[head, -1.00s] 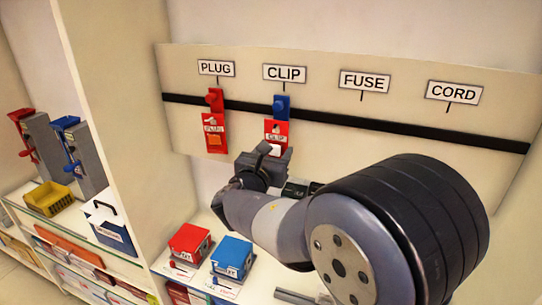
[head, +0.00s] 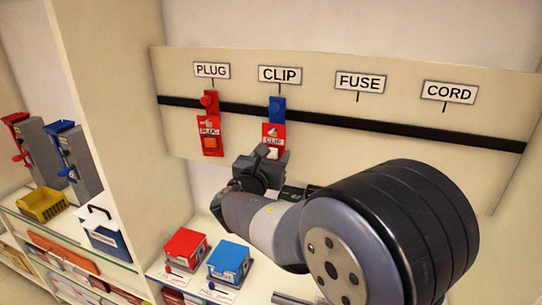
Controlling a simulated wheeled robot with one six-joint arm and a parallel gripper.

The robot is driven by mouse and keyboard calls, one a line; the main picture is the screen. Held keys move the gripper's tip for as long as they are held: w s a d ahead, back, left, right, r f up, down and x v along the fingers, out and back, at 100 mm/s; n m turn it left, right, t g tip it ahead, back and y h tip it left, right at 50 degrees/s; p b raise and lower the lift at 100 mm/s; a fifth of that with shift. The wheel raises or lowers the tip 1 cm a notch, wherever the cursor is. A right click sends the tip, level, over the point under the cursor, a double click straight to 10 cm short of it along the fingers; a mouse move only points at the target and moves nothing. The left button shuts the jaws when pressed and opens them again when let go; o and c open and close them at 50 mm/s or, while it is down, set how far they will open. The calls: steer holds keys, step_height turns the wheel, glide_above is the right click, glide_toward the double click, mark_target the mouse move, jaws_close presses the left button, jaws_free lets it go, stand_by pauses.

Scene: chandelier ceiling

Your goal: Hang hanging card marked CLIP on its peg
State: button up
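The red card marked CLIP (head: 273,131) hangs upright at the blue peg (head: 277,108), under the CLIP label (head: 279,74). Its upper part with the name shows; its lower part is partly hidden by my gripper. My gripper (head: 262,163) is just below and in front of the card, at its lower end. The fingers are small and partly hidden, so I cannot tell whether they are open or touch the card.
A red card marked PLUG (head: 210,133) hangs on the red peg (head: 209,102) to the left. The FUSE label (head: 360,82) and CORD label (head: 449,92) have no cards below. A red box (head: 186,247) and a blue box (head: 229,261) stand on the shelf below.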

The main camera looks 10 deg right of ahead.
steer(key=o, duration=0.5)
steer(key=shift+o, duration=0.2)
steer(key=b+v, duration=0.2)
steer(key=v, duration=0.8)
steer(key=shift+s+a, duration=0.25)
steer(key=shift+s, duration=0.1)
steer(key=p+x, duration=0.2)
steer(key=x, duration=0.9)
steer(key=shift+s+a+r+p, duration=0.35)
steer(key=shift+s+p, duration=0.1)
steer(key=shift+p, duration=0.1)
